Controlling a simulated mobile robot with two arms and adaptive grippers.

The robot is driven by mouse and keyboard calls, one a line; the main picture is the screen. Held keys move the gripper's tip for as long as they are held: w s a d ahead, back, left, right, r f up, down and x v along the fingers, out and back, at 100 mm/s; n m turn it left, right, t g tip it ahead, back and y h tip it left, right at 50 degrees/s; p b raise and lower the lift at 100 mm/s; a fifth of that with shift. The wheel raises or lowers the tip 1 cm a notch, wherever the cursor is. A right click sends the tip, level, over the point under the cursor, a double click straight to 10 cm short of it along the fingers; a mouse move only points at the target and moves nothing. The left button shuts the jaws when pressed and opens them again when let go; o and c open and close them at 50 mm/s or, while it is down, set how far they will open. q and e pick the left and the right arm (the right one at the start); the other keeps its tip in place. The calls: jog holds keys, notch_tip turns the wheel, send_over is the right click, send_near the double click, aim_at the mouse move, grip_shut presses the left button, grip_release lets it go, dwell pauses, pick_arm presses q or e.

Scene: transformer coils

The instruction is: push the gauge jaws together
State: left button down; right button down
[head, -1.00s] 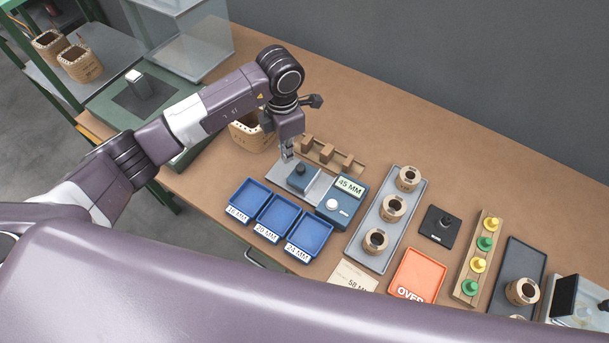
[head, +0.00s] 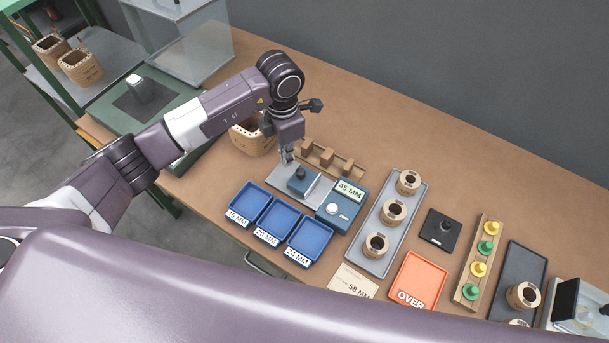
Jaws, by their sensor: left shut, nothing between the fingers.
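The gauge (head: 276,177) is a grey plate on the brown bench. Its small blue jaw block (head: 299,186) with a dark knob stands left of the larger blue jaw block (head: 329,217), which carries a pale knob. A gap shows between the two blocks. A display (head: 350,190) at the gauge's right end reads 45 MM. My left gripper (head: 288,157) is shut and empty, fingers pointing down, just behind and left of the small block's knob. I cannot tell whether it touches the block. My right gripper is out of view.
A wooden rack (head: 327,159) is just behind the gauge, a coil (head: 248,138) behind left. Blue trays (head: 275,221) stand in front. A grey tray (head: 372,222) of coils and an orange tray (head: 417,281) lie right. The bench's back right is clear.

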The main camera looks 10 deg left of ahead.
aim_at(307, 181)
pick_arm(q)
jog(key=shift+f, duration=0.1)
dwell(0.3)
jog(key=shift+f+b, duration=1.2)
jog(key=shift+f, duration=0.05)
jog(key=shift+s+d, duration=0.2)
jog(key=shift+d, duration=0.3)
jog(key=shift+s+d, duration=0.15)
jog(key=shift+d, duration=0.35)
jog(key=shift+s+d, duration=0.25)
jog(key=shift+d, duration=0.35)
jog(key=shift+s+d, duration=0.2)
jog(key=shift+d, duration=0.45)
jog(key=shift+s+d, duration=0.25)
jog(key=shift+d, duration=0.35)
jog(key=shift+a, duration=0.1)
